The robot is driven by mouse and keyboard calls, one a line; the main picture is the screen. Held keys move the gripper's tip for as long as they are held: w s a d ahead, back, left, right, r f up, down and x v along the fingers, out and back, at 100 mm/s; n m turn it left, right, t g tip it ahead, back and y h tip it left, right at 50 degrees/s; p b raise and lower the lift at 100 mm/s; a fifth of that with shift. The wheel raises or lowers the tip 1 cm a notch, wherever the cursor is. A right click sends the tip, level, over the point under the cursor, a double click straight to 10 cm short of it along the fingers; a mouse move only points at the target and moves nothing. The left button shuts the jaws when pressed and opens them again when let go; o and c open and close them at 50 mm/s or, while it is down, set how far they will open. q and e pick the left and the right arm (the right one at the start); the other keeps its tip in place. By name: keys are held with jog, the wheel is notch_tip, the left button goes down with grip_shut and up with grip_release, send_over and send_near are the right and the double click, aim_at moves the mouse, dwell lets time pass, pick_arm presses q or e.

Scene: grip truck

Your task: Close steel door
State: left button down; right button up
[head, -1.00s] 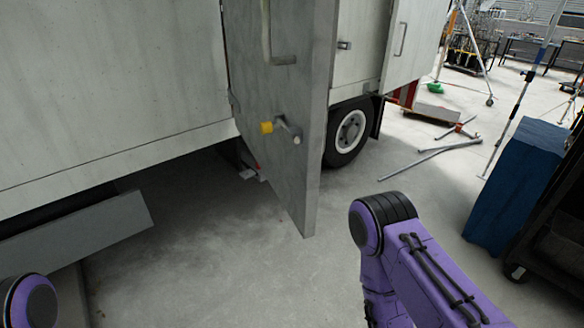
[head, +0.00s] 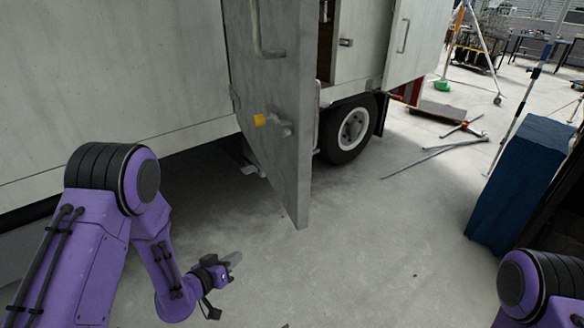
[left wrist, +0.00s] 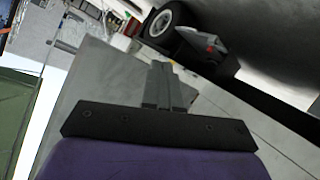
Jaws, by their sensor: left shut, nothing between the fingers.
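The steel door (head: 275,85) is a tall grey panel on the truck's side in the head view. It stands open, swung out from the body.
The truck body (head: 110,80) fills the upper left. A wheel (head: 352,128) stands behind the door. Grey bars (head: 440,158) lie on the floor to the right. A blue block (head: 520,185) stands at far right. The floor before the door is clear.

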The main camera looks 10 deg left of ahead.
pick_arm(q)
jog(key=w+r+m+t+h, duration=0.2)
jog(key=w+r+m+h, duration=0.25)
jog(key=r, duration=0.55)
jog(key=m+g+h, duration=0.4)
jog(key=m+h, duration=0.3)
jog(key=m, duration=0.1)
send_near(294, 164)
jog(key=shift+y, duration=0.25)
jog(key=p+x, duration=0.5)
jog(key=x, duration=0.1)
jog(key=shift+r, duration=0.2)
jog(key=shift+w+d+f, duration=0.15)
jog(key=shift+w+d, duration=0.1)
jog(key=shift+d, duration=0.1)
